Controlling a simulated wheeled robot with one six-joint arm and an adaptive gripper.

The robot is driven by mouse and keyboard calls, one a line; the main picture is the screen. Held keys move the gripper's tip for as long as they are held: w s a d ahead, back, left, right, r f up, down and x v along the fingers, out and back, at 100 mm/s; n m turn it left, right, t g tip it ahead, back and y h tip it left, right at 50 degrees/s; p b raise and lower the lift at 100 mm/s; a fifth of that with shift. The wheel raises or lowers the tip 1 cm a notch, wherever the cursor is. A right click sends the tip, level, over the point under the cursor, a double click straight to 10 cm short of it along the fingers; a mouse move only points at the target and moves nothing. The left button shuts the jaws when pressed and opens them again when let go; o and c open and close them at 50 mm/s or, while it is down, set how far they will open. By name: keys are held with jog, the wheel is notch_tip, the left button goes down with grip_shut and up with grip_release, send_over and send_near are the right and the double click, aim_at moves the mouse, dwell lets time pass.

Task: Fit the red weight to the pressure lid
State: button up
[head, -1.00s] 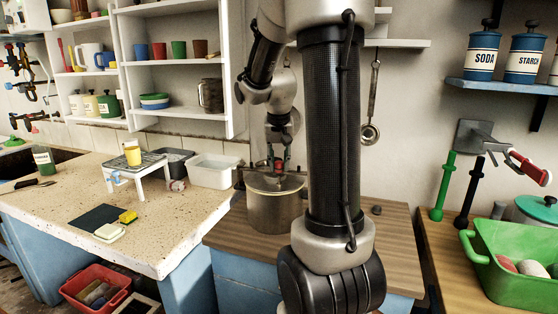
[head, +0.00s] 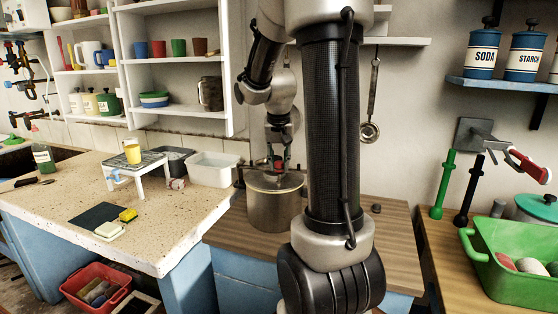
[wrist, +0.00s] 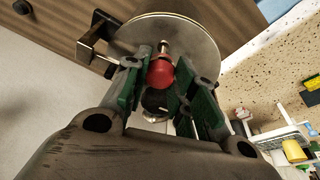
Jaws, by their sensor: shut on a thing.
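The red weight (wrist: 160,73) is between my gripper's green-padded fingers in the wrist view, and it shows small and red in the head view (head: 277,161). My gripper (head: 278,164) is shut on it, above the pressure lid (head: 275,182). The round metal lid also shows in the wrist view (wrist: 195,38). It lies on the metal pot (head: 272,212). A short silver stem (wrist: 164,47) shows just beyond the weight. I cannot tell whether the weight touches the lid. A dark round part shows behind the weight between the fingers.
The pot stands on a wooden counter (head: 235,236), with a small dark knob (head: 377,208) to its right. A white basin (head: 213,170) is close to its left on the stone top. A ladle (head: 371,112) hangs behind. My arm blocks part of the view.

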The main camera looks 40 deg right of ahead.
jog(key=shift+f, duration=0.15)
jog(key=shift+f, duration=0.75)
jog(key=shift+f, duration=0.7)
dwell(1.1)
jog(key=o, duration=1.1)
jog(key=shift+r, duration=3.5)
